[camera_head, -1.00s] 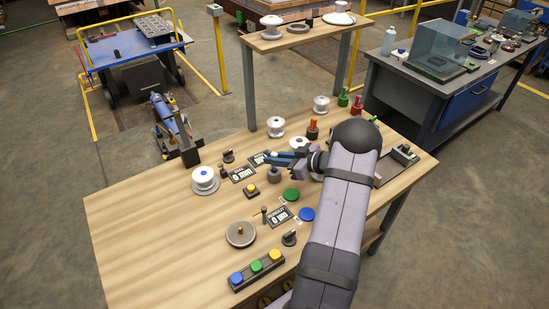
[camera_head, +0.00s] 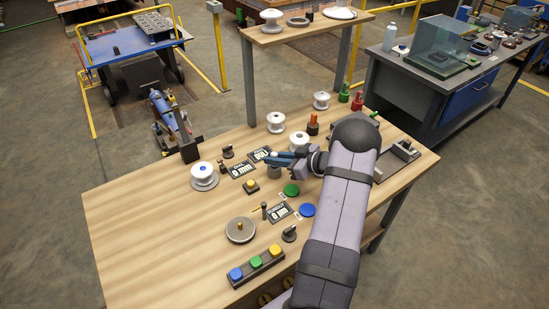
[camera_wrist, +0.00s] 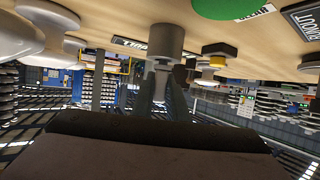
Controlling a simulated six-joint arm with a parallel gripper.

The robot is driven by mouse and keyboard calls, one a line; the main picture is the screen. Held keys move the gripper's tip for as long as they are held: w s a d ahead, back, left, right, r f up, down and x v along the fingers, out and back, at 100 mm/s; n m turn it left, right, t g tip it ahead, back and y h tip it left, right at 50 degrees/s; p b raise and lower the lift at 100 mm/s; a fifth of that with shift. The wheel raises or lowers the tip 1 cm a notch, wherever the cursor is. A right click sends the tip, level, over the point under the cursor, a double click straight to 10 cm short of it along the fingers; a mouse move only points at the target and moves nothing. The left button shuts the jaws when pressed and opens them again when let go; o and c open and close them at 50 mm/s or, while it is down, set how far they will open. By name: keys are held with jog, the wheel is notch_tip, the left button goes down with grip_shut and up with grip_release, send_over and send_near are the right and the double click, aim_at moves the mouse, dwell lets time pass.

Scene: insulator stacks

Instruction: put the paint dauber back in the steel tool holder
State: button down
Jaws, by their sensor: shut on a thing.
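The steel tool holder (camera_head: 274,171) is a short grey cylinder on the wooden bench, just below my gripper (camera_head: 270,157). In the wrist view, which looks upside down, the holder (camera_wrist: 166,40) stands directly in line with my gripper (camera_wrist: 164,90). The dauber is lined up with the holder's mouth. The fingers hide much of it, and I cannot tell how far it sits inside.
The bench's left front is clear.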

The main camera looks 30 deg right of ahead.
jog(key=shift+f, duration=0.35)
jog(key=c, duration=1.7)
grip_release()
jog(key=shift+o, duration=0.2)
jog(key=b+v, duration=0.2)
jog(key=v, duration=0.5)
jog(key=shift+s, duration=0.15)
jog(key=shift+d, duration=0.1)
